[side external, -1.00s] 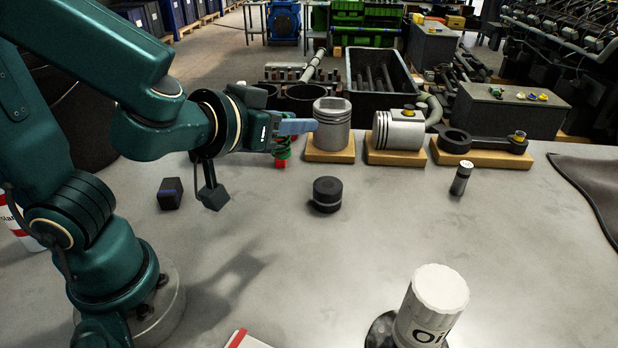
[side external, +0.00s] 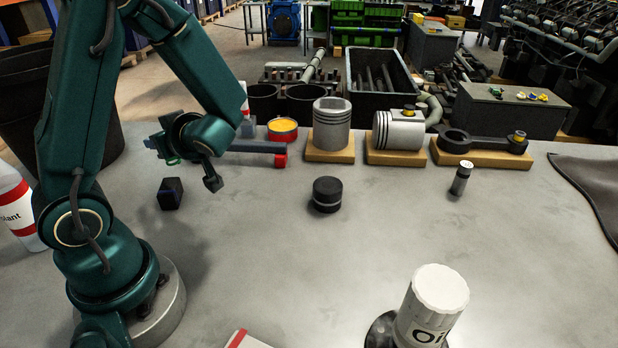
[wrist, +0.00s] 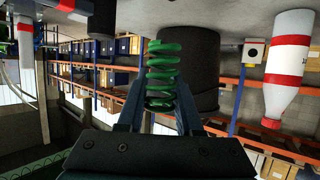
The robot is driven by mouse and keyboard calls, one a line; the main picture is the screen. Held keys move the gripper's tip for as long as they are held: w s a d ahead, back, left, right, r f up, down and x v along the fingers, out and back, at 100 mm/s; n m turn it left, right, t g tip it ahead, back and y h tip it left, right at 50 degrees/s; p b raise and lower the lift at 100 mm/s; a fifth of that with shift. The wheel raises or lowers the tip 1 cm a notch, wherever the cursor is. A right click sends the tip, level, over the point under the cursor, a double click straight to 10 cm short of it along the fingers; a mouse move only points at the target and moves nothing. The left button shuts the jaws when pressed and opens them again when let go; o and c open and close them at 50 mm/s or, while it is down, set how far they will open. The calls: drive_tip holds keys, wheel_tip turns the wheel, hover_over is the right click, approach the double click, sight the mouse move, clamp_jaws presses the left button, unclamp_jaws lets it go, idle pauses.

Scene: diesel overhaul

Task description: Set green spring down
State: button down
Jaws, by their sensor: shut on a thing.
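The green spring (wrist: 162,72) shows upright in the picture of the wrist view, between the two fingers of my gripper (wrist: 160,100). The gripper is shut on the spring's lower end in that view. In the side external view my gripper (side external: 155,145) points left, above the back left of the grey table (side external: 420,240).
A small dark block (side external: 170,193) stands below my wrist. A bottle with a red label (side external: 15,208) and a black bin (side external: 25,105) are at the left. Pistons on wooden blocks (side external: 330,155) line the back.

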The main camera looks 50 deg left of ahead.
drive_tip(key=w+d+f, duration=0.1)
drive_tip(key=w+f, duration=0.1)
drive_tip(key=w, duration=0.1)
drive_tip(key=w+d+f, duration=0.2)
drive_tip(key=w, duration=0.1)
drive_tip(key=w+d+f, duration=0.2)
drive_tip(key=w, duration=0.1)
drive_tip(key=shift+w+f, duration=0.2)
drive_tip(key=shift+f, duration=2)
drive_tip(key=c, duration=0.6)
unclamp_jaws()
drive_tip(key=shift+f, duration=0.1)
